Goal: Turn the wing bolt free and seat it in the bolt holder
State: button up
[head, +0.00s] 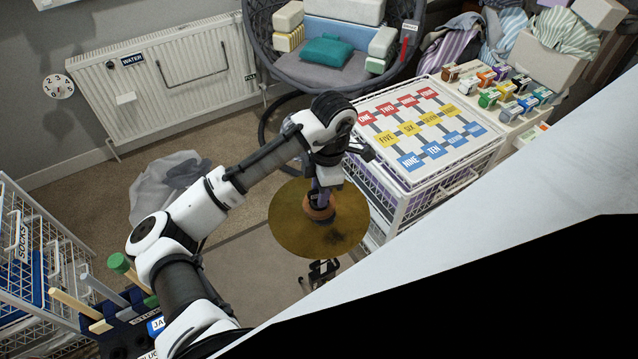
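My gripper (320,190) points down over the centre of a brass-coloured cymbal-like disc (290,225). An orange-brown round piece (320,208) sits at the disc's centre, right under the fingers. The wing bolt cannot be made out; the gripper covers the spot above that piece. The fingers are small and partly hidden by my wrist, so whether they are open or shut on something cannot be told. No bolt holder can be clearly identified in the head view.
Dark stand parts (322,270) show below the disc. A white wire drawer unit (400,225) with a numbered board stands close at right. A labelled dark rack (125,335) and wire baskets (25,250) are at lower left. A grey cloth heap (165,185) lies on the floor.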

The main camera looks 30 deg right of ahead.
jog(key=shift+r, duration=0.1)
jog(key=shift+s+d+r, duration=0.1)
jog(key=shift+d+r, duration=0.05)
jog(key=shift+r, duration=4.25)
jog(key=shift+c, duration=0.4)
